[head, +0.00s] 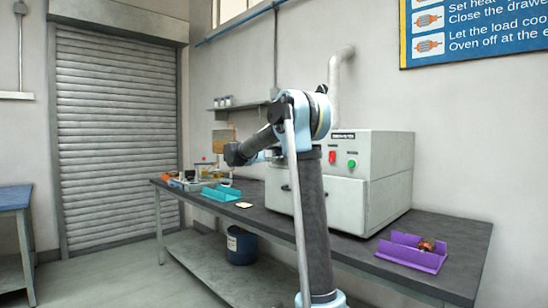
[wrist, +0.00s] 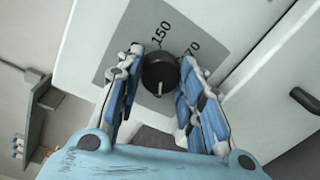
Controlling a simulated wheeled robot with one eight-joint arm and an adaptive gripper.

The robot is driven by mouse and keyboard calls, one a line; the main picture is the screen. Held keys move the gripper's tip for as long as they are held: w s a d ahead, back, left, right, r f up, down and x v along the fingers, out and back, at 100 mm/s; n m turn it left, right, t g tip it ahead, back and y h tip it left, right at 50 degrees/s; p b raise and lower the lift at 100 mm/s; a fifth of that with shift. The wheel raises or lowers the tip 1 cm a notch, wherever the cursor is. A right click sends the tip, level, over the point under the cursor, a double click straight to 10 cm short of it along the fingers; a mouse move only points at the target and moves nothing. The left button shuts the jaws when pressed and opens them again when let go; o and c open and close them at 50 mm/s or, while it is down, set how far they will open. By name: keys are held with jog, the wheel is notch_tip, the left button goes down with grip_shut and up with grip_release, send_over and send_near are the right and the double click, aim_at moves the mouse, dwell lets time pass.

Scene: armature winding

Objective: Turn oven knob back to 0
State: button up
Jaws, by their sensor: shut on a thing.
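The oven (head: 385,185) is a pale box on the dark bench, with a red and a green button on its front. Its black knob (wrist: 160,74) sits on a grey dial plate (wrist: 118,55) in the wrist view. The numbers 150 and 70 show beside it; other marks are hidden. A white pointer line on the knob faces the bottom of the picture, toward my gripper. My gripper (wrist: 162,60) has its two blue padded fingers on either side of the knob, shut on it. In the head view my arm covers the knob.
A purple tray (head: 408,258) holding a small copper-and-dark part is at the bench's right end. A teal tray (head: 221,194) lies on the left part of the bench (head: 462,262). A dark oven handle (wrist: 304,99) is right of the fingers.

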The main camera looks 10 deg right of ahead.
jog(key=o, duration=1.1)
jog(key=shift+w+f, duration=0.1)
jog(key=shift+f, duration=0.1)
jog(key=shift+c, duration=0.2)
jog(key=shift+a+r, duration=0.1)
jog(key=v, duration=1.2)
jog(key=s+d+f+m+g+y, duration=0.2)
jog(key=s+d+f+g+y, duration=0.1)
jog(key=s+d+f, duration=0.75)
jog(key=s+d+f+m+g+y, duration=0.3)
jog(key=s+d+f, duration=0.35)
jog(key=s, duration=0.75)
jog(key=s+a+f+m+y, duration=0.2)
jog(key=s+a+f+y, duration=0.1)
jog(key=s+f, duration=0.9)
jog(key=s+a+f+m+g+y, duration=0.1)
jog(key=s+a+f+m+y, duration=0.2)
jog(key=s+f, duration=0.9)
jog(key=shift+s+a+f+m+g+y, duration=0.15)
jog(key=shift+s+a+m+g+y, duration=0.15)
jog(key=shift+s+a+y, duration=0.65)
